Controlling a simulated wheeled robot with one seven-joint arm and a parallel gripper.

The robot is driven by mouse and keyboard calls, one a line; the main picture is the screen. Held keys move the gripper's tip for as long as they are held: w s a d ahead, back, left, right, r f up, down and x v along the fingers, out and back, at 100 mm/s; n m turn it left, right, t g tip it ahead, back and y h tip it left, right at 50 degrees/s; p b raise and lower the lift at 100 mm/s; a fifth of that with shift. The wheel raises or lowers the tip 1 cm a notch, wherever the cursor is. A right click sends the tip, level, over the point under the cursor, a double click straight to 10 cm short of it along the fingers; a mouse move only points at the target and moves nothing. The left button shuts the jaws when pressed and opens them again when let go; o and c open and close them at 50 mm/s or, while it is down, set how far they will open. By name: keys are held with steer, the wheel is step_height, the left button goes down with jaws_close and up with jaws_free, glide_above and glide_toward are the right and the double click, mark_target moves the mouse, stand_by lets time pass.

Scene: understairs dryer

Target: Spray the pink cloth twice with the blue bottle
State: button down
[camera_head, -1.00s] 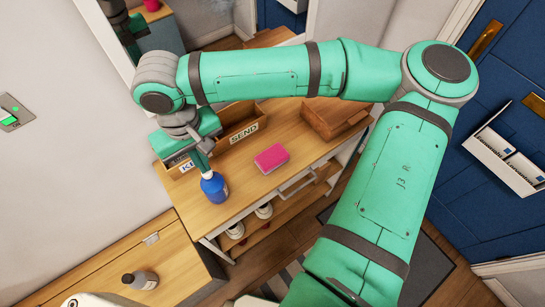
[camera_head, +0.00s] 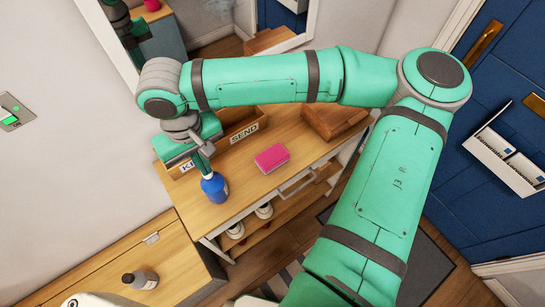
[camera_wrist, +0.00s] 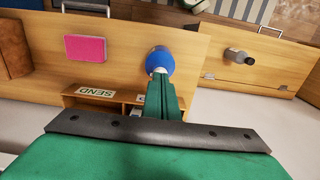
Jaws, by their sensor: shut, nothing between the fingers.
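The blue bottle (camera_head: 214,188) stands upright on the wooden console table, left of the pink cloth. It also shows in the wrist view (camera_wrist: 160,61), just past the fingertips. The pink cloth (camera_head: 272,158) is a flat folded block lying on the tabletop; it is at the left in the wrist view (camera_wrist: 86,48). My gripper (camera_head: 205,170) is shut and points down at the top of the blue bottle. In the wrist view my gripper (camera_wrist: 162,85) has its fingers together and overlaps the bottle's top; I cannot tell whether they touch it.
A wooden box labelled SEND (camera_head: 243,132) stands behind the bottle. A brown box (camera_head: 334,121) is at the table's far right. The tabletop is clear between bottle and cloth.

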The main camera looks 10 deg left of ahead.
steer(key=shift+f, duration=0.35)
steer(key=shift+r, duration=1)
steer(key=shift+r, duration=3)
